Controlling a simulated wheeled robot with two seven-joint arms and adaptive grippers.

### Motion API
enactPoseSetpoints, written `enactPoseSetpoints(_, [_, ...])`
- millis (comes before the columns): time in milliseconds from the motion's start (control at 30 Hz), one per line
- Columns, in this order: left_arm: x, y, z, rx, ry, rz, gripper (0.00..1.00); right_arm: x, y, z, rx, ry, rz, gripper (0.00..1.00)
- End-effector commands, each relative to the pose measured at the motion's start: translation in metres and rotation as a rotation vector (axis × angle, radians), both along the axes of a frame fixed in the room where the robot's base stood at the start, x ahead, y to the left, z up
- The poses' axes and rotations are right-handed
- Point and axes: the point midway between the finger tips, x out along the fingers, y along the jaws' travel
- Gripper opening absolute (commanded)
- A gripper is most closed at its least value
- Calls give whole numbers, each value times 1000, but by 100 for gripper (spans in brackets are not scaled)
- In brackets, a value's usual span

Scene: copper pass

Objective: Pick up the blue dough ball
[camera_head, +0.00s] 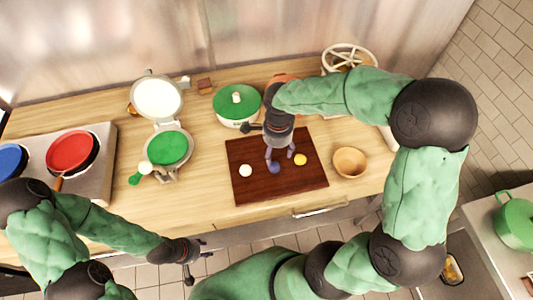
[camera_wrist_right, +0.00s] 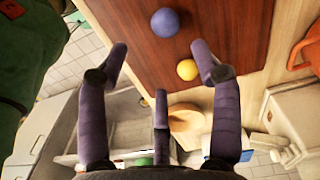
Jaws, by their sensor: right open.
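The blue dough ball (camera_head: 274,167) lies on the dark brown board (camera_head: 240,191), between a white ball (camera_head: 245,170) and a yellow ball (camera_head: 300,159). My right gripper (camera_head: 279,153) is open above the board, with its fingers close to the blue ball in the head view. In the right wrist view, the blue ball (camera_wrist_right: 165,22) lies beyond the spread fingertips (camera_wrist_right: 160,50), and nothing is held. The yellow ball (camera_wrist_right: 187,69) shows between the fingers. My left gripper (camera_head: 197,261) hangs in front of the counter, its fingers apart and empty.
A wooden bowl (camera_head: 350,162) stands right of the board. A green-lidded pot (camera_head: 237,105) stands behind it. An open round press (camera_head: 167,147) with a green plate is at left, near a hob with a red pan (camera_head: 70,150). Bare counter lies between press and board.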

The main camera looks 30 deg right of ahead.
Motion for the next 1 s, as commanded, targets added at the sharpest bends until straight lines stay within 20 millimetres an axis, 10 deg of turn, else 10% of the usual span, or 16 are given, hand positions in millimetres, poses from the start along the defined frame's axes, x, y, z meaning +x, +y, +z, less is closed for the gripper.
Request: enactPoseSetpoints(1000, [-1,0,-18,0,2,-1,40,2,-1,-105,-2,0,-7,65])
